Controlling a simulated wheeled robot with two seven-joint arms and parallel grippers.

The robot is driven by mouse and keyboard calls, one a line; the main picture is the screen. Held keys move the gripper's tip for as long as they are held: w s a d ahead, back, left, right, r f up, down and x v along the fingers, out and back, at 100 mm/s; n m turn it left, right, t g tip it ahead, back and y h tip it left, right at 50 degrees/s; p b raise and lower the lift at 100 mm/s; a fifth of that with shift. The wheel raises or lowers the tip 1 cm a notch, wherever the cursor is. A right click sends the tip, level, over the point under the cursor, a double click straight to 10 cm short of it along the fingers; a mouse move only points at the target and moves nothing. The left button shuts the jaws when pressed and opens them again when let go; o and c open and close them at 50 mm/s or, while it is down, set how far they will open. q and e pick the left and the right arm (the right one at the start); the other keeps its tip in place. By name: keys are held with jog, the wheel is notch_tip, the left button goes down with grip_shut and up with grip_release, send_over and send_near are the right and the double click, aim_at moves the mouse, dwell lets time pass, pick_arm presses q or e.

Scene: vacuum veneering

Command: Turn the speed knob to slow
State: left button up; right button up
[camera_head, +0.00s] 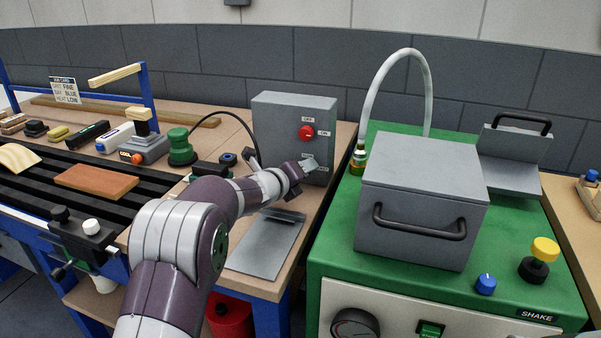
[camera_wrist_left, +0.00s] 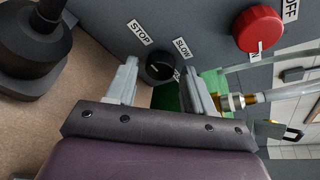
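The grey control box (camera_head: 277,122) stands at the back of the left bench. A small black knob (camera_wrist_left: 159,66) is low on its front, with a STOP label (camera_wrist_left: 139,32) and a SLOW label (camera_wrist_left: 182,48) beside it. A light pointer mark shows near its lower right edge in the wrist view. My left gripper (camera_head: 306,164) is at the box's lower front and covers the knob in the head view. In the left wrist view its two fingers (camera_wrist_left: 160,88) are apart, one on each side of the knob; contact is not clear. My right gripper is not in view.
A red switch knob (camera_head: 306,132) with OFF and ON labels sits above on the same box. A black-based green item (camera_head: 181,147) stands left of my left arm. A grey metal plate (camera_head: 266,244) lies below it. The green machine (camera_head: 335,232) with a lidded grey box is right.

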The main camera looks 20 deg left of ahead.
pick_arm(q)
jog(key=c, duration=0.7)
jog(key=shift+c, duration=0.2)
jog(key=m+y+b, duration=0.1)
jog(key=m+b, duration=0.1)
jog(key=b, duration=0.1)
jog(key=shift+d+f+b, duration=0.15)
jog(key=shift+f+b, duration=0.05)
jog(key=shift+b, duration=0.15)
jog(key=m+y+b, duration=0.2)
jog(key=m+b, duration=0.1)
jog(key=shift+d+m, duration=0.15)
jog(key=shift+m, duration=0.15)
jog(key=m+y+b, duration=0.2)
jog(key=m+b, duration=0.1)
jog(key=shift+d, duration=0.1)
jog(key=shift+d+m+t+y+b, duration=0.1)
jog(key=shift+m+t+y+b, duration=0.2)
jog(key=shift+m+y+b, duration=0.9)
jog(key=shift+r+m, duration=0.1)
jog(key=shift+m, duration=0.4)
